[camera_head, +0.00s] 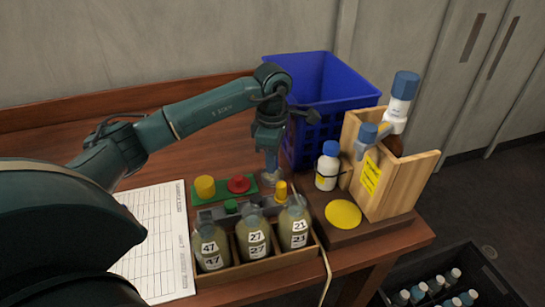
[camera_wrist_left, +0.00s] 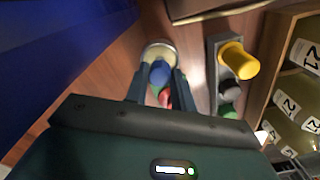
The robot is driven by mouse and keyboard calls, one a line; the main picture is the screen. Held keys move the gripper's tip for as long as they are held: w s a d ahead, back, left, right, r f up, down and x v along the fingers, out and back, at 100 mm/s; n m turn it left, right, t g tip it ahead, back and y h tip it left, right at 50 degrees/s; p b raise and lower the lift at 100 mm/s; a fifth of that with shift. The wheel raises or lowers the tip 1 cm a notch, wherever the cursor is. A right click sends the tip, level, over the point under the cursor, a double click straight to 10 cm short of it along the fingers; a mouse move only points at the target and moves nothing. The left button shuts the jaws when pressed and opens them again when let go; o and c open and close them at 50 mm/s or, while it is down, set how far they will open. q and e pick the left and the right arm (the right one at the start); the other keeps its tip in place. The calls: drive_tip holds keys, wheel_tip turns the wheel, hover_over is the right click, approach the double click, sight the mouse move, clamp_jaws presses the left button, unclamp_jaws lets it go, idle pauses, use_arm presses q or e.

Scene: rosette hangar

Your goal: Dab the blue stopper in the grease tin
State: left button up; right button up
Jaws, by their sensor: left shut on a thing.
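My left gripper (camera_head: 270,152) points down over the table, behind the stopper rack. In the left wrist view its fingers (camera_wrist_left: 160,74) are shut on the blue stopper (camera_wrist_left: 159,72). A round tin with a pale rim and cream-coloured inside, which looks like the grease tin (camera_wrist_left: 158,49), shows just past the fingertips. The stopper overlaps the near part of the tin in this view; I cannot tell whether it touches the grease. In the head view the stopper and tin are not clear at the gripper. My right gripper is not in view.
A grey rack (camera_head: 219,213) holds green, grey and yellow stoppers. Three labelled bottles (camera_head: 254,238) stand in a wooden tray in front. A green plate (camera_head: 219,196) carries yellow and red pieces. A blue crate (camera_head: 322,88) stands close behind right; a wooden holder (camera_head: 388,183) with bottles is right.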

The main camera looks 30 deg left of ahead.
use_arm(q)
drive_tip(key=shift+f, duration=0.25)
idle(0.5)
idle(0.7)
drive_tip(key=shift+r+p, duration=0.9)
drive_tip(key=shift+r, duration=0.6)
drive_tip(key=shift+r+p, duration=1.5)
drive_tip(key=shift+r, duration=0.8)
